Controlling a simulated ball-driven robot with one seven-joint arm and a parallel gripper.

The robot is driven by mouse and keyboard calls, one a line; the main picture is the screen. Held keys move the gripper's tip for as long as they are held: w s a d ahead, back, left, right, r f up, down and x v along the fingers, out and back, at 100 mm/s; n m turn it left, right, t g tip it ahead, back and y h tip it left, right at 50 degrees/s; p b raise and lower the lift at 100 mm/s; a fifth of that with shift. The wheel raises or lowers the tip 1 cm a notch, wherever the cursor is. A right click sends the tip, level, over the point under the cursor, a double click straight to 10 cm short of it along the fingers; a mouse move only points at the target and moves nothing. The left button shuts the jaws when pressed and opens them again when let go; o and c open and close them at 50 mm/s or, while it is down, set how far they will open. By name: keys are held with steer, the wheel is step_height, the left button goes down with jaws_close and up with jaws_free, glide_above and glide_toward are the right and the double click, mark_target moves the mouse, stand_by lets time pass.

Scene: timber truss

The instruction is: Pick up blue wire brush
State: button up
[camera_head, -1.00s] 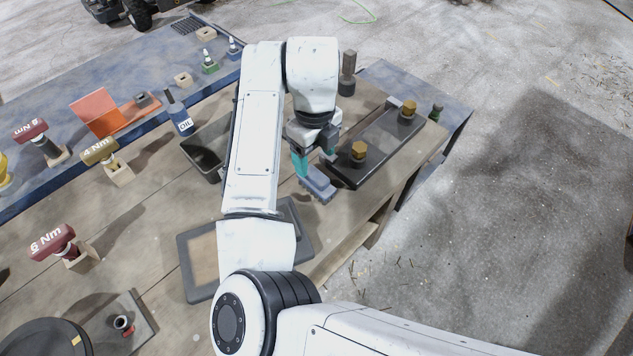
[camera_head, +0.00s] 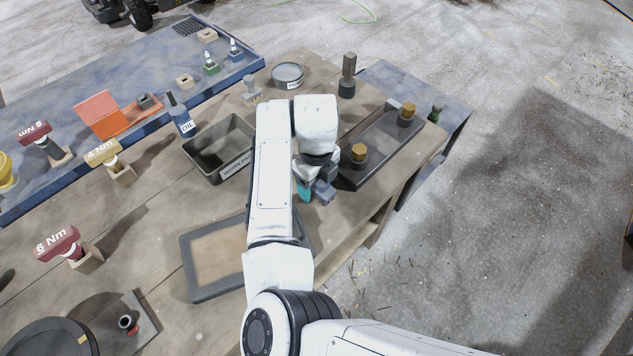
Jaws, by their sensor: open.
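A blue-grey block, which looks like the blue wire brush (camera_head: 324,192), lies at the right part of the wooden bench, near its front edge and left of the dark tray. Its left part is hidden by my gripper. My gripper (camera_head: 310,182) points down at the brush, with one teal finger (camera_head: 304,191) showing at the brush's left side. The other finger is hard to make out. The jaws are open. I cannot tell whether the fingers touch the brush.
A dark tray (camera_head: 383,152) with brass-topped pieces lies close right of my gripper. A labelled open bin (camera_head: 214,160) stands to the left, and a framed board (camera_head: 190,277) lies nearer. A dark upright post (camera_head: 347,75) and a round tin (camera_head: 288,76) stand behind.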

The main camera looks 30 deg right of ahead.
steer(key=shift+c, duration=0.5)
steer(key=c, duration=1)
steer(key=shift+c, duration=0.2)
steer(key=shift+r, duration=0.1)
steer(key=shift+r, duration=0.75)
steer(key=s+a+r+b, duration=0.2)
steer(key=s+a+r, duration=0.7)
steer(key=s+r, duration=0.1)
steer(key=shift+a+r+b, duration=0.35)
steer(key=shift+r, duration=0.35)
